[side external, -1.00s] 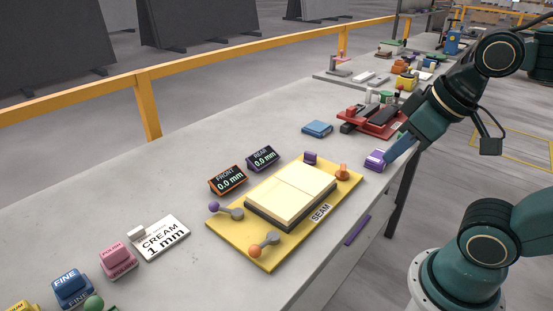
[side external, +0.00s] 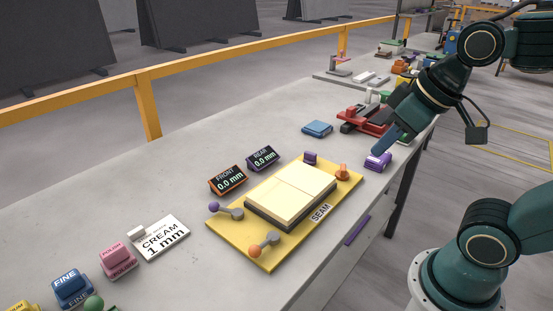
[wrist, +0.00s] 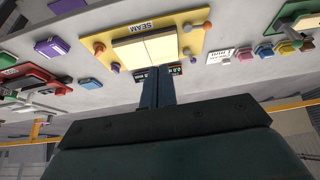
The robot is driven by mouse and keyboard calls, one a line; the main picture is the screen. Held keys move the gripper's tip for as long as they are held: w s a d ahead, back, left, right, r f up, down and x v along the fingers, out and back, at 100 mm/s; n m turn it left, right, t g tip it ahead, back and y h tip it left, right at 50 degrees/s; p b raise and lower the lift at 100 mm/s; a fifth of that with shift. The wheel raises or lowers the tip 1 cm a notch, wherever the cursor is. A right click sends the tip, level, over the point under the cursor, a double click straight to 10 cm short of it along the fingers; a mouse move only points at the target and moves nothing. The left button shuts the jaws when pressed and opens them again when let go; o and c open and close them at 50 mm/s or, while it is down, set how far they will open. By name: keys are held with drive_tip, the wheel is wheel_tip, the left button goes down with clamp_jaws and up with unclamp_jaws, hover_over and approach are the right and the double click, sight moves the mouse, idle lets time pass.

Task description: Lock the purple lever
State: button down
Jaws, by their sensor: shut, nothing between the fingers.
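The purple lever (side external: 226,210) is a grey arm with a purple ball knob at the left corner of the yellow fixture plate (side external: 225,238). Its knob points left, outward from the plate. In the wrist view its purple knob (wrist: 199,62) shows right of the cream panels. A second purple piece (side external: 310,157) stands upright at the plate's back edge. My gripper (side external: 378,151) is shut and empty, in the air beyond the plate's right end, well apart from the lever. Its fingers (wrist: 157,84) show in the wrist view.
Orange levers (side external: 263,245) sit at the near corner and at the right end (side external: 342,172). FRONT (side external: 227,180) and REAR (side external: 262,158) displays stand behind the plate. A purple block (side external: 378,161) lies below my fingertips. A red device (side external: 365,120) stands behind it.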

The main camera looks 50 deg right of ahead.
sight(226, 209)
drive_tip(key=w+a+f+n+g+y, duration=0.1)
drive_tip(key=w+a+f+n+y, duration=0.1)
drive_tip(key=w, duration=1.6)
drive_tip(key=w+d+f+g+y, duration=0.1)
drive_tip(key=w+d+f+y, duration=0.1)
drive_tip(key=w+f, duration=1.1)
drive_tip(key=shift+w+n+y, duration=0.4)
drive_tip(key=shift+w+y, duration=0.4)
drive_tip(key=shift+y, duration=0.1)
drive_tip(key=shift+f, duration=0.15)
drive_tip(key=x, duration=1)
drive_tip(key=shift+s+f, duration=0.1)
drive_tip(key=shift+s+a, duration=0.25)
drive_tip(key=shift+a, duration=0.75)
drive_tip(key=shift+s+a+f, duration=0.1)
drive_tip(key=shift+a, duration=0.3)
drive_tip(key=shift+s+a+f, duration=0.1)
drive_tip(key=shift+a+f, duration=0.05)
drive_tip(key=shift+a, duration=0.3)
